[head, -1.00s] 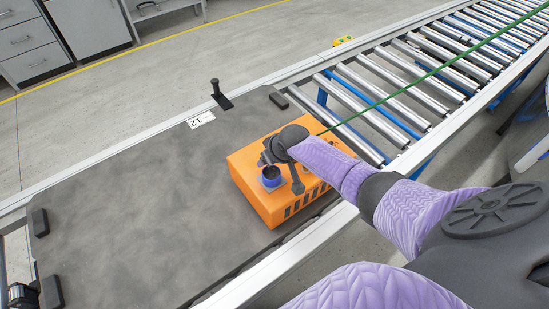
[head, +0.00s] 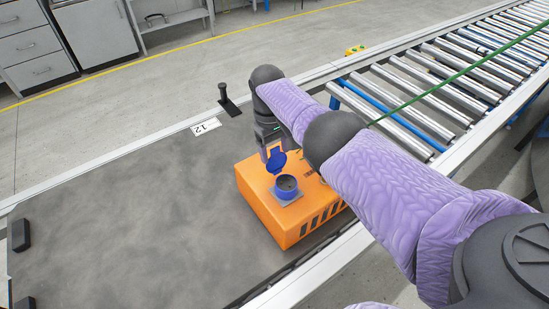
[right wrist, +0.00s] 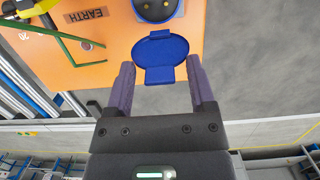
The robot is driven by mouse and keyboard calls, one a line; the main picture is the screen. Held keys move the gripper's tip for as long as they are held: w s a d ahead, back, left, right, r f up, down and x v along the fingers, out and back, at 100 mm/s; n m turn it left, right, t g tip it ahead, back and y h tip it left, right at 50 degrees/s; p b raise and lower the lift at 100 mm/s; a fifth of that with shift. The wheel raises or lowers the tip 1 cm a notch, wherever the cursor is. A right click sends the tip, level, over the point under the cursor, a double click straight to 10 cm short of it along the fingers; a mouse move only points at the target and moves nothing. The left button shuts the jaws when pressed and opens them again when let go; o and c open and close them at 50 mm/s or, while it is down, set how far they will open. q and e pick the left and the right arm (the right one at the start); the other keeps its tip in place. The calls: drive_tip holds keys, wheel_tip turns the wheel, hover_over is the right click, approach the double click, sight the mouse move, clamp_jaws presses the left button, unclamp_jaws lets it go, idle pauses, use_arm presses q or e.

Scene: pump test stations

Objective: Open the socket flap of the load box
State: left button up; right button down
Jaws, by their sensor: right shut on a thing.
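The orange load box (head: 262,200) stands on the grey station mat, and it also shows in the right wrist view (right wrist: 115,45). Its round blue socket (head: 287,189) is uncovered, with metal contacts visible inside the socket in the right wrist view (right wrist: 157,8). The blue flap (head: 276,161) stands raised at the socket's far side. In the right wrist view the flap (right wrist: 160,52) lies clear of the socket mouth, with its tab between my fingers. My right gripper (right wrist: 160,80) is shut on the flap. My left gripper is out of view.
A black post (head: 228,101) and a label marked 12 (head: 206,126) lie beyond the box. A roller conveyor (head: 420,80) runs off to the right, with a green line across it.

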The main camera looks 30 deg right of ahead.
drive_tip(key=shift+f, duration=0.15)
idle(0.3)
unclamp_jaws()
drive_tip(key=shift+w, duration=0.1)
wheel_tip(320, 180, up, 10)
drive_tip(key=w, duration=0.1)
drive_tip(key=shift+w+p, duration=0.3)
drive_tip(key=shift+p, duration=0.05)
drive_tip(key=shift+a+f, duration=0.1)
